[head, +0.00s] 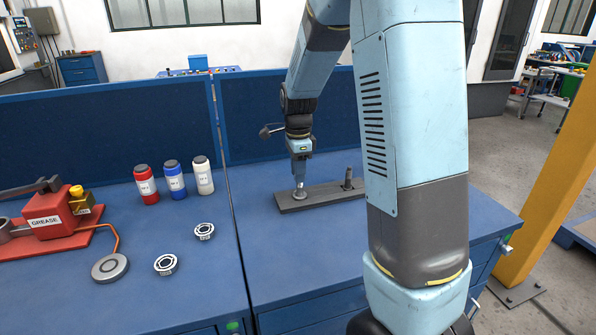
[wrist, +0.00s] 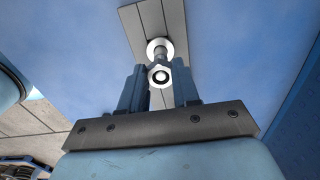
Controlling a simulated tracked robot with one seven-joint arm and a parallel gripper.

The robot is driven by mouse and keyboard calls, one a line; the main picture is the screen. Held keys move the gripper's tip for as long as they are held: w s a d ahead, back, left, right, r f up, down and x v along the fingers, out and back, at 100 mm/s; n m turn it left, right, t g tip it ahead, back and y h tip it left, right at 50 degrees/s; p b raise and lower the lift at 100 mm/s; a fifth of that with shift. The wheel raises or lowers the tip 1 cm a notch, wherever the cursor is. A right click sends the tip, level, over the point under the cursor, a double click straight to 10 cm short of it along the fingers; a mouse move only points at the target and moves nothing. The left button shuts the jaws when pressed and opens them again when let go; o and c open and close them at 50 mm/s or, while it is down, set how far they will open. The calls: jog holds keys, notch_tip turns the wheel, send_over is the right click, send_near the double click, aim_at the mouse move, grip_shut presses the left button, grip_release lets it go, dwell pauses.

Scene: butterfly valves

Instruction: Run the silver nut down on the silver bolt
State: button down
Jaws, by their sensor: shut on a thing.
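The silver bolt (head: 299,183) stands at the left end of a dark grey bar on the workbench. In the wrist view its end shows as a dark round centre inside the bright silver nut (wrist: 160,75). My gripper (head: 300,172) points down over the bolt. In the wrist view its two blue fingers (wrist: 159,85) are closed on the sides of the nut. A pale round flange (wrist: 158,46) shows just beyond the nut. How far along the bolt the nut sits cannot be told.
The dark bar (head: 325,196) also carries a dark bolt (head: 348,178) on its right. Two ring parts (head: 204,231) (head: 166,264), a round grey disc (head: 110,267), a red grease unit (head: 55,213) and three bottles (head: 174,180) stand on the left bench. The bench front is clear.

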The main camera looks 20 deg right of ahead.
jog(key=m, duration=0.5)
jog(key=shift+w, duration=0.1)
jog(key=m, duration=0.4)
jog(key=shift+m, duration=0.3)
jog(key=c, duration=1.1)
grip_release()
jog(key=shift+o, duration=0.2)
